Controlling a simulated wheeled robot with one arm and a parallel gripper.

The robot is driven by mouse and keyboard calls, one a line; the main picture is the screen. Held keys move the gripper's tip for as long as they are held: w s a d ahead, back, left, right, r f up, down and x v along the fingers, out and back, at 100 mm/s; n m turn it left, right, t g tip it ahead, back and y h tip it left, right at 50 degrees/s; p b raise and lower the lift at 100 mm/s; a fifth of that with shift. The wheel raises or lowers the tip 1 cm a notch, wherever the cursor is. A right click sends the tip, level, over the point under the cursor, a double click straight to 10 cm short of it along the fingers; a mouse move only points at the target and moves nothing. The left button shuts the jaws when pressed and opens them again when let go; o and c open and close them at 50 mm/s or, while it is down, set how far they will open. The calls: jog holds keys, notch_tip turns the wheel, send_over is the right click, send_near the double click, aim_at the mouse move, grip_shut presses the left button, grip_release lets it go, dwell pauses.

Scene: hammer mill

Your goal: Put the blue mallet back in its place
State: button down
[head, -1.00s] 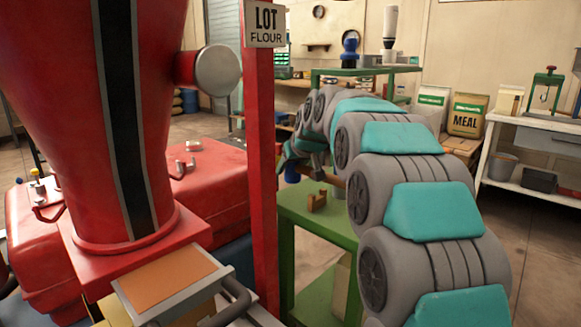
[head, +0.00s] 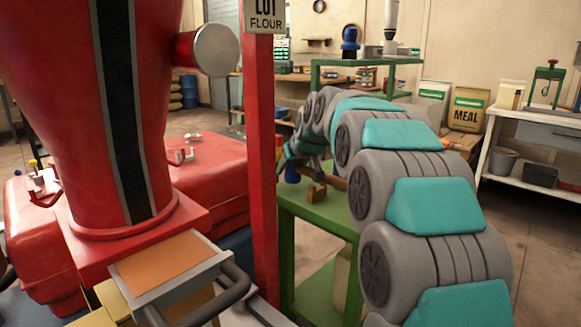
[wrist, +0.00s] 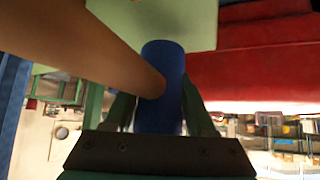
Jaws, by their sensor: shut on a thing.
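The blue mallet has a blue cylindrical head (wrist: 163,75) and a thick wooden handle (wrist: 85,45). In the wrist view my gripper (wrist: 160,112) is shut on the blue head, with a green finger on each side. The handle runs to the upper left. In the head view the blue head (head: 292,173) shows below my gripper (head: 303,150), partly behind the red post, and the handle (head: 336,182) points right. A small wooden block-like piece (head: 316,196) stands on the green table (head: 325,222), close below the handle in the picture. I cannot tell whether they touch.
The red post (head: 262,190) with its flour sign (head: 266,14) stands left of my arm. The red mill (head: 130,110) fills the left side. A white bench (head: 540,118) and a meal bag (head: 467,110) stand at the right. The floor between is clear.

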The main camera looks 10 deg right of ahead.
aim_at(296, 167)
jog(key=shift+f, duration=0.25)
jog(key=shift+f, duration=0.35)
jog(key=shift+f+b, duration=0.55)
jog(key=shift+f, duration=0.05)
jog(key=shift+c, duration=0.7)
grip_release()
jog(key=shift+r, duration=0.15)
jog(key=v, duration=0.7)
jog(key=shift+s+r, duration=0.2)
jog(key=shift+s, duration=0.1)
